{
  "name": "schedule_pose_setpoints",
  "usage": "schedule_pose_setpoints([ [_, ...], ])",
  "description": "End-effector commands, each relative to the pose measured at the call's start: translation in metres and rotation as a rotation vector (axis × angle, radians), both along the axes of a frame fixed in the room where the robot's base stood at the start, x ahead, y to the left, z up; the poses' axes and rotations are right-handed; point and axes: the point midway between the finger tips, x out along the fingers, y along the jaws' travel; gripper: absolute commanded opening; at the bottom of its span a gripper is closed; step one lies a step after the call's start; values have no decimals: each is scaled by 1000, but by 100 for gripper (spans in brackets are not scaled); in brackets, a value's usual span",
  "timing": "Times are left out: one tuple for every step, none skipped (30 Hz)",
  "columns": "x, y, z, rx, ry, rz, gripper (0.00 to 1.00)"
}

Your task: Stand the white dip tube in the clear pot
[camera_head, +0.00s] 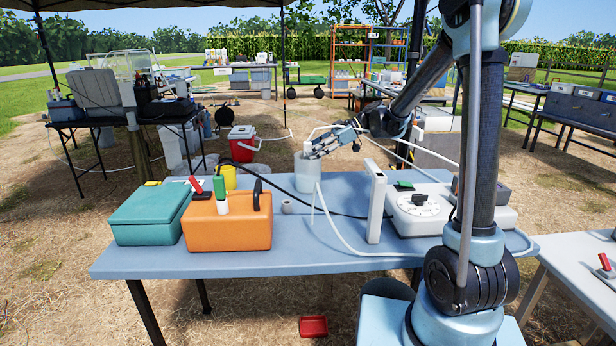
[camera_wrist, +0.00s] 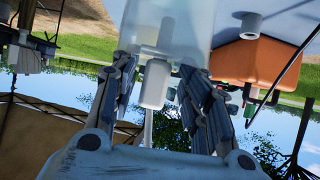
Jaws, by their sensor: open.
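The clear pot (camera_head: 307,176) stands upright near the back edge of the blue table and shows inverted in the wrist view (camera_wrist: 175,22). The white dip tube's thick part (camera_wrist: 154,85) is at the pot's mouth, between my fingers. My gripper (camera_head: 318,148) is open at the pot's rim, with fingers (camera_wrist: 158,90) on both sides of the tube and gaps visible. A white hose (camera_head: 340,126) arches above the gripper.
A teal box (camera_head: 150,214) and an orange case (camera_head: 227,222) stand at the table's left. A white device with a dial (camera_head: 420,210) and an upright white panel (camera_head: 376,208) stand right. A loose white hose (camera_head: 338,232) and black cable cross the table. The front middle is mostly clear.

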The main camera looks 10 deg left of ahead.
Motion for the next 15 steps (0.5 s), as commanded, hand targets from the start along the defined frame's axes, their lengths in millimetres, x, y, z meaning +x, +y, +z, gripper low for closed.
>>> schedule_pose_setpoints([
  [-2,-3,-8,-17,-3,4,61],
  [-2,-3,-8,-17,-2,4,61],
  [-1,-3,-8,-16,-2,4,61],
  [-1,-3,-9,-16,-1,3,61],
  [-1,-3,-9,-17,-1,4,61],
  [0,-3,-9,-17,-1,4,61],
  [1,-3,-10,-17,0,4,61],
  [1,-3,-10,-17,0,4,61],
  [2,-3,-10,-17,1,3,61],
  [2,-3,-10,-17,1,3,61],
  [2,-3,-11,-16,1,3,61],
  [2,-3,-11,-16,1,3,61],
  [2,-3,-11,-16,1,3,61],
  [3,-4,-11,-16,1,3,61],
  [3,-4,-12,-17,2,3,61],
])
